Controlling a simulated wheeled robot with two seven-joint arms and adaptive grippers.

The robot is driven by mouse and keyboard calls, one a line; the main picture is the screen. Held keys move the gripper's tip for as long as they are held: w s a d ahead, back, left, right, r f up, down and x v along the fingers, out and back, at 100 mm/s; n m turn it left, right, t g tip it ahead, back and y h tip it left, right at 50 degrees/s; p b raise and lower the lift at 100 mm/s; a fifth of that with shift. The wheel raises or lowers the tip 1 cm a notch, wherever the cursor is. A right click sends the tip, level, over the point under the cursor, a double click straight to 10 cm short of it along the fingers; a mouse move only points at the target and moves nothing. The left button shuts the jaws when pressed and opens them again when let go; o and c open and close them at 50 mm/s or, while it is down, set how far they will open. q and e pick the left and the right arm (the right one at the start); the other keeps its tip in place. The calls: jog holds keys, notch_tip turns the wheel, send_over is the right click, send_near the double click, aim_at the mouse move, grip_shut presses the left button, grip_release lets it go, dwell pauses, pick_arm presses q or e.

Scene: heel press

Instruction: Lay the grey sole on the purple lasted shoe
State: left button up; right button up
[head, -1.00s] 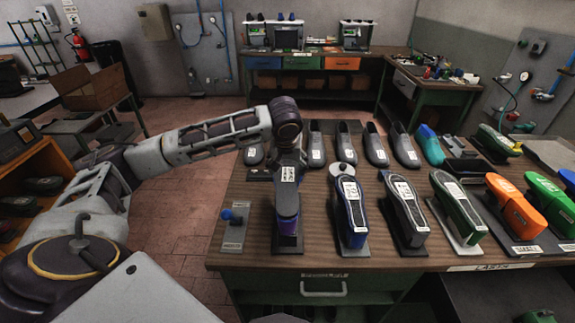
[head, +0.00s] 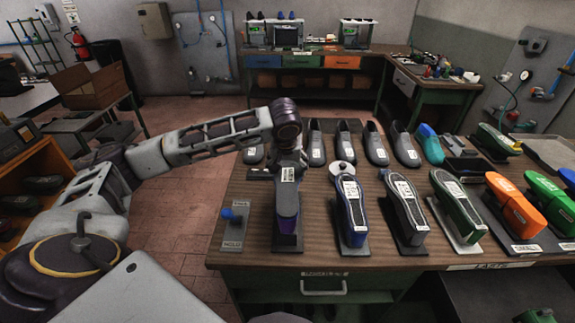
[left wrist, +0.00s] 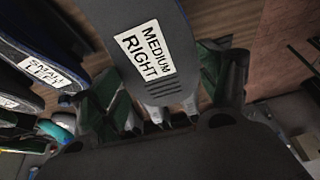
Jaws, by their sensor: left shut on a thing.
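My left gripper (head: 289,163) is shut on the grey sole. The sole (left wrist: 160,55) fills the upper middle of the left wrist view, with a white "MEDIUM RIGHT" label facing the camera. In the head view the gripper and sole are over the purple lasted shoe (head: 287,206), lined up along it. The shoe stands on a dark base at the left end of the front row. The gripper hides its far part. I cannot tell whether the sole touches the shoe. My right gripper is not in view.
Blue (head: 352,230) and black (head: 405,215) shoes with labelled soles stand close to the right. A grey plate with a blue knob (head: 234,216) is to the left. The wooden bench top (head: 255,196) is bare in narrow strips.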

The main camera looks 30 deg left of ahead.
pick_arm(q)
jog(key=shift+f, duration=0.15)
jog(key=o, duration=1.1)
jog(key=v, duration=1.2)
jog(key=shift+f, duration=0.1)
dwell(0.7)
